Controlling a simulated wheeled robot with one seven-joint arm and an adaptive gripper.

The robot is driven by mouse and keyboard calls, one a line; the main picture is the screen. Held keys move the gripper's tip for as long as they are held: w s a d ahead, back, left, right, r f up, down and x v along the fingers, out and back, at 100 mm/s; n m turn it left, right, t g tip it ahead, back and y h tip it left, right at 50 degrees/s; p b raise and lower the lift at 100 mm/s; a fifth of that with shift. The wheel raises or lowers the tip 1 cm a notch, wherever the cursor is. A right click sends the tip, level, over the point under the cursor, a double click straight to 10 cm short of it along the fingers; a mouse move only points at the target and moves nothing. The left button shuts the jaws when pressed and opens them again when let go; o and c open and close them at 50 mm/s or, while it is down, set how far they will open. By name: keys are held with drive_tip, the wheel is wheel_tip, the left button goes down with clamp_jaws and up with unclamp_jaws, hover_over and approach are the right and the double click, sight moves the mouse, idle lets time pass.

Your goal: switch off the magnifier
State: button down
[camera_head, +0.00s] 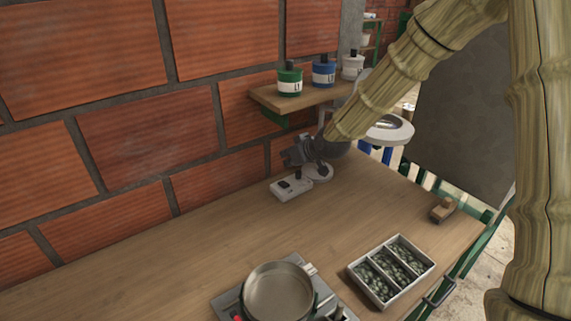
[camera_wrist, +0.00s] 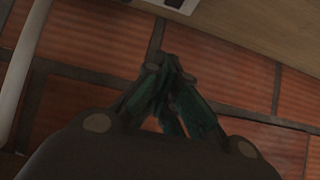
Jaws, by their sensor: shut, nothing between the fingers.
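The magnifier (camera_head: 390,130) has a white ring head with a lens, partly behind my arm in the head view. A pale round base (camera_head: 318,172) stands on the bench below my gripper. Beside it lies a small white box (camera_head: 291,188) with dark parts on top, perhaps a switch; its edge seems to show at the top of the wrist view (camera_wrist: 178,4). My gripper (camera_head: 290,156) is shut and empty, just above and behind the white box, close to the brick wall. Its fingertips (camera_wrist: 172,62) meet in the wrist view. The magnifier's stem is mostly hidden by my arm.
A wall shelf (camera_head: 300,97) with green, blue and white labelled pots is above my gripper. On the bench (camera_head: 180,270) are a metal pan (camera_head: 278,291) on a burner, a divided tray (camera_head: 392,270) and a small wooden block (camera_head: 443,209). The bench's left part is clear.

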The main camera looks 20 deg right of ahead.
drive_tip(key=shift+s+d+r, duration=0.2)
drive_tip(key=shift+s+r, duration=0.4)
drive_tip(key=shift+r, duration=0.25)
drive_tip(key=shift+s+d+r, duration=0.2)
drive_tip(key=shift+s+r, duration=0.35)
drive_tip(key=shift+r, duration=0.3)
